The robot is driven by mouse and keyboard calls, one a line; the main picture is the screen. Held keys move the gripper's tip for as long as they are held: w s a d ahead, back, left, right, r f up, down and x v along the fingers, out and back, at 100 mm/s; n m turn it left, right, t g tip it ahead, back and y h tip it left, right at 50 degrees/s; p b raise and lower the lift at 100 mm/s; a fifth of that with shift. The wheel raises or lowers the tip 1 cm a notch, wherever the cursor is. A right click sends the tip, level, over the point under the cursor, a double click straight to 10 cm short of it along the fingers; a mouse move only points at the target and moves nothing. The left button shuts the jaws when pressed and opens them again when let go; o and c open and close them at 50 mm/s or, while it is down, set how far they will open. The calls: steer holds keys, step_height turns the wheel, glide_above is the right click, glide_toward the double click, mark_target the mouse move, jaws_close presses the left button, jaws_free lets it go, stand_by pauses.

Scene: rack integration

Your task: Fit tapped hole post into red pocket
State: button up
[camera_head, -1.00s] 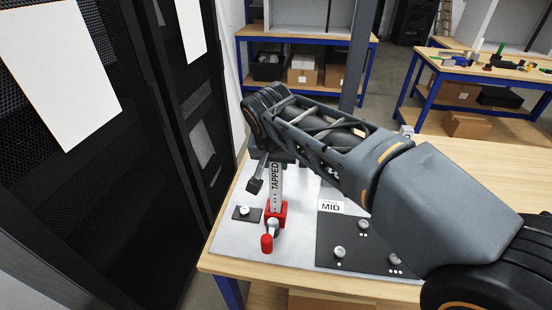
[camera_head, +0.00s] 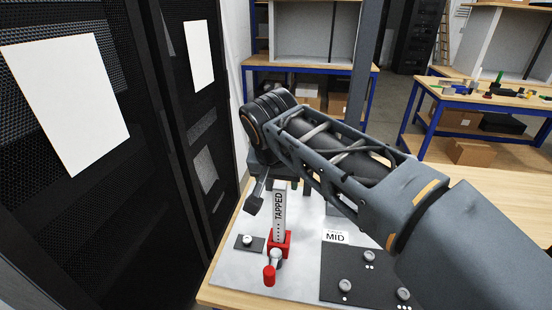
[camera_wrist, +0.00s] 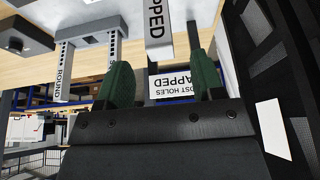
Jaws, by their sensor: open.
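The tapped hole post (camera_head: 280,215) is a pale upright bar marked TAPPED. It stands with its lower end in the red pocket (camera_head: 288,244) on the light plate. A red-tipped lever (camera_head: 269,272) sits at the pocket's front. My gripper (camera_head: 272,190) is above the post's top, partly hidden by my arm, with one dark finger showing to the left of the post. In the wrist view the green-padded fingers of my gripper (camera_wrist: 158,65) are spread, with nothing held. The TAPPED post (camera_wrist: 157,22) shows beyond the fingertips there, apart from them.
A MID label (camera_head: 335,237) and a dark plate with several knobs (camera_head: 345,285) lie right of the pocket. A small dark block with a knob (camera_head: 247,241) is at its left. The wrist view shows a post marked ROUND (camera_wrist: 62,72). Black racks (camera_head: 80,220) stand close on the left.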

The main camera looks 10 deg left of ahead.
steer(key=v, duration=0.8)
steer(key=shift+r, duration=0.2)
step_height(320, 180, down, 10)
steer(key=d+n+y, duration=0.1)
steer(key=d+n, duration=0.1)
steer(key=n, duration=0.3)
steer(key=s+d+f+m, duration=0.2)
steer(key=d+f, duration=0.4)
steer(key=d, duration=0.5)
steer(key=s+d+f+m, duration=0.2)
steer(key=s+d+f, duration=0.2)
steer(key=d, duration=0.7)
step_height(320, 180, down, 2)
steer(key=shift+f+m+g+h, duration=0.2)
steer(key=shift+m+g+h, duration=0.1)
steer(key=shift+g+h, duration=0.1)
steer(key=shift+w+d, duration=0.1)
steer(key=shift+d, duration=0.2)
steer(key=shift+c, duration=0.3)
